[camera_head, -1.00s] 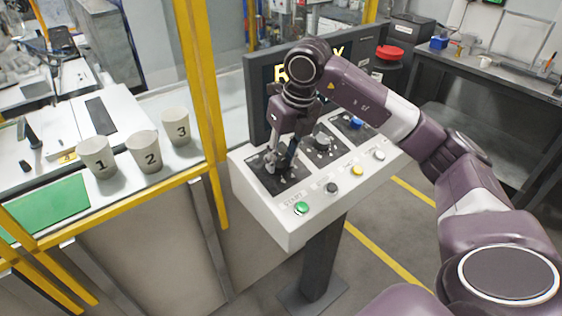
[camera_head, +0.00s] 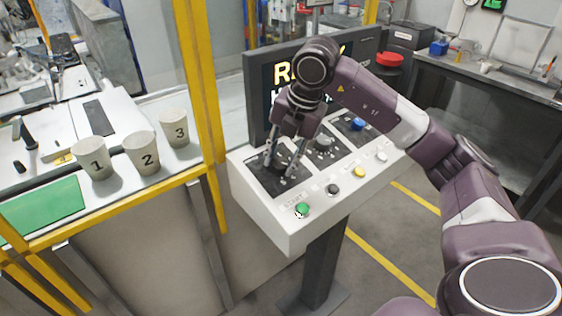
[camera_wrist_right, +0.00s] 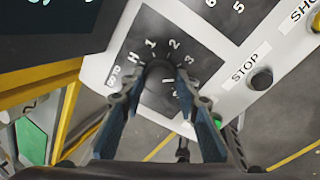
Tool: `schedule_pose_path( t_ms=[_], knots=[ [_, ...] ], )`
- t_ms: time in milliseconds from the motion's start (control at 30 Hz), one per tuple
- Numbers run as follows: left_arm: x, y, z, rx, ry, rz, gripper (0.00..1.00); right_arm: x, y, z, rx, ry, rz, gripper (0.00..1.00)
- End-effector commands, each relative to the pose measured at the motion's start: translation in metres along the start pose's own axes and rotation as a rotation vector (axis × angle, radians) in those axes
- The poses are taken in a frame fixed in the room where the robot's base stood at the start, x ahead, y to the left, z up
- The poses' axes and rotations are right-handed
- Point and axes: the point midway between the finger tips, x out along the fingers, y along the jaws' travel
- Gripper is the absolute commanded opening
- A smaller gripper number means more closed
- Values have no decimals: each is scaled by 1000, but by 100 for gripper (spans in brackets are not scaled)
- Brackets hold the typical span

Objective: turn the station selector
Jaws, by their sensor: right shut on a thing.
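The station selector is a dark round knob (camera_wrist_right: 160,73) on a black plate with marks including H, 1, 2 and 3, seen in the right wrist view. In the head view its black plate (camera_head: 262,183) is the nearest-left one on the white sloping console (camera_head: 262,221); the knob is mostly hidden by my fingers there. My right gripper (camera_head: 282,165) reaches down onto it. In the wrist view the gripper (camera_wrist_right: 159,84) has one fingertip on each side of the knob and is shut on it. The knob's pointing direction is hard to tell. My left gripper is out of view.
The console also has a grey knob (camera_head: 323,143), a blue knob (camera_head: 358,124), and green (camera_head: 302,210), black, yellow and white buttons. A dark screen (camera_head: 256,100) stands behind. Three numbered cups (camera_head: 141,155) stand left, beyond a yellow post (camera_head: 205,100).

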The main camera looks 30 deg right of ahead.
Motion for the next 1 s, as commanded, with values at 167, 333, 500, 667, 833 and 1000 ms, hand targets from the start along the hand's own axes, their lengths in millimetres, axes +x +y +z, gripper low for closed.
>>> schedule_pose_path(
  t_ms=[167,333,500,667,833,1000],
  knots=[
    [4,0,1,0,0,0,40,-2,1,2,169,-17,17,5],
    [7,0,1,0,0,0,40,-2,2,2,332,-26,26,5],
    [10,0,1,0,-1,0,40,-2,2,2,492,-35,35,5],
    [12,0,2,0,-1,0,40,-2,2,1,641,-41,44,5],
    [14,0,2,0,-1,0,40,-2,2,2,785,-50,51,5],
    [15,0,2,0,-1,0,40,-3,2,2,903,-56,57,5]
  ],
)
